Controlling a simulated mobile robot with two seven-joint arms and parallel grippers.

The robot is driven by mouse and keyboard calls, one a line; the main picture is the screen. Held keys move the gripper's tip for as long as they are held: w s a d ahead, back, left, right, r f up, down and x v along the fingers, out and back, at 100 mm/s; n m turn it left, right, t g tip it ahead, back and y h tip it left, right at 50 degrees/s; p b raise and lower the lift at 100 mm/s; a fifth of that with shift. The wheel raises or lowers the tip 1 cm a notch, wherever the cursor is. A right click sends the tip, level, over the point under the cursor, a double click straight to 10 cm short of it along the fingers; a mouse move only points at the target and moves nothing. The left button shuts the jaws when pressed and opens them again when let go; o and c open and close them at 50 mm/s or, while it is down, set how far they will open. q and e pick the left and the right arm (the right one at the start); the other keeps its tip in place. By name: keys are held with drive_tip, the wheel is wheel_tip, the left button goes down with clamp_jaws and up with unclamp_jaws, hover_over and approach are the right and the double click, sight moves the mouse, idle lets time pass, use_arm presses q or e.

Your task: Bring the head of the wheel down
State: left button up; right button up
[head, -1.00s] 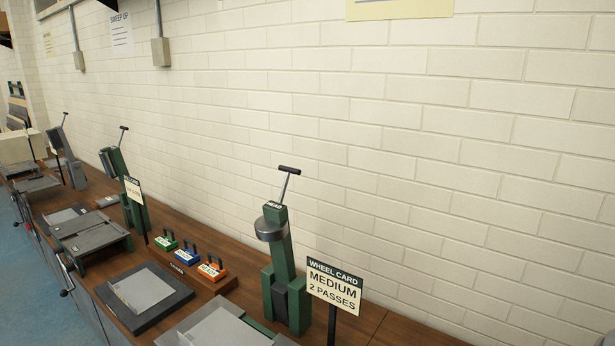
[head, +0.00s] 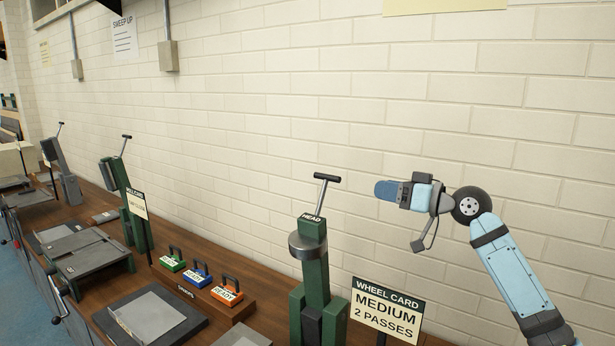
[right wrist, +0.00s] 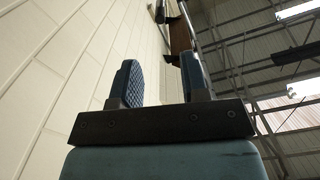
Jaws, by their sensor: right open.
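The wheel's head (head: 313,228) is a green block marked HEAD, raised on a tilted green arm, with a grey round wheel (head: 308,246) below the label. A black T-shaped handle (head: 327,178) on a thin rod sticks up from its top. My right gripper (head: 386,191) is in the air to the right of the handle and apart from it, pointing left. In the right wrist view its two blue ribbed pads (right wrist: 160,80) stand apart with nothing between them. My left gripper is in neither current view.
A WHEEL CARD sign (head: 387,311) reading MEDIUM, 2 PASSES stands right of the machine, below my right arm. Coloured blocks with handles sit on a wooden stand (head: 232,309) to the left. More machines line the bench. A brick wall (head: 420,130) stands behind.

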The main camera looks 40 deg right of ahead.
sight(340, 178)
drive_tip(key=p+x, duration=0.3)
drive_tip(key=x, duration=0.9)
drive_tip(key=shift+w+r+p, duration=0.15)
drive_tip(key=shift+w+p, duration=0.15)
drive_tip(key=shift+p, duration=0.05)
drive_tip(key=shift+w+a, duration=0.25)
drive_tip(key=shift+w, duration=0.45)
clamp_jaws()
